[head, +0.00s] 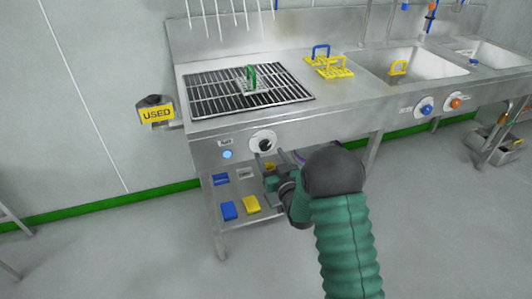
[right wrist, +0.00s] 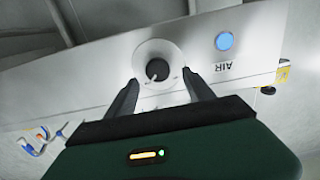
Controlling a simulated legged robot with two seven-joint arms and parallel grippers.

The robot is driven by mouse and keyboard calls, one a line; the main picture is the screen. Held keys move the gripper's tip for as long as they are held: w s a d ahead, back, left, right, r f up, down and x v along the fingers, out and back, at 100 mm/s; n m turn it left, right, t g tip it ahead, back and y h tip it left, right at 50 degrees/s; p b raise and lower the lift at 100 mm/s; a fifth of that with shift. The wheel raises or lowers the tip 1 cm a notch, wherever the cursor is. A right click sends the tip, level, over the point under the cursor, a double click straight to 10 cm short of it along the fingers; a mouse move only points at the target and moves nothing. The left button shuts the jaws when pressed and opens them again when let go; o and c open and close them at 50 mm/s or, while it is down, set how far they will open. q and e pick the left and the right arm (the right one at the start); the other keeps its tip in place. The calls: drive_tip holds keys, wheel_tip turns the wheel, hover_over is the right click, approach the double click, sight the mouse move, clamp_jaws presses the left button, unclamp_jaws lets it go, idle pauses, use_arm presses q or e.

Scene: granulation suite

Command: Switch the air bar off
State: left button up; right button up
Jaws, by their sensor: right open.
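The air bar's control is a black knob on a pale round plate (head: 263,143) on the steel front panel of the sink unit. In the right wrist view the knob (right wrist: 157,70) shows between my fingertips, with a white mark near its edge. A blue lamp (right wrist: 223,41), bright blue, sits beside it with an upside-down AIR label (right wrist: 222,67). The lamp also shows in the head view (head: 227,154). My right gripper (head: 270,161) is open, just in front of and slightly below the knob. Contact is not visible. My left gripper is out of view.
Above the panel is a black grate (head: 245,91) holding a green-handled piece (head: 250,77). A yellow USED box (head: 156,111) hangs at the left. Blue and orange knobs (head: 426,108) sit further right. A lower shelf (head: 225,193) holds blue and yellow blocks. Floor is clear in front.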

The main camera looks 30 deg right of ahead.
sight(266, 147)
drive_tip(key=x, duration=0.3)
drive_tip(key=shift+w+d+f, duration=0.1)
drive_tip(key=shift+w+d, duration=0.25)
drive_tip(key=shift+d, duration=0.05)
drive_tip(key=shift+a, duration=0.1)
drive_tip(key=shift+c, duration=1)
clamp_jaws()
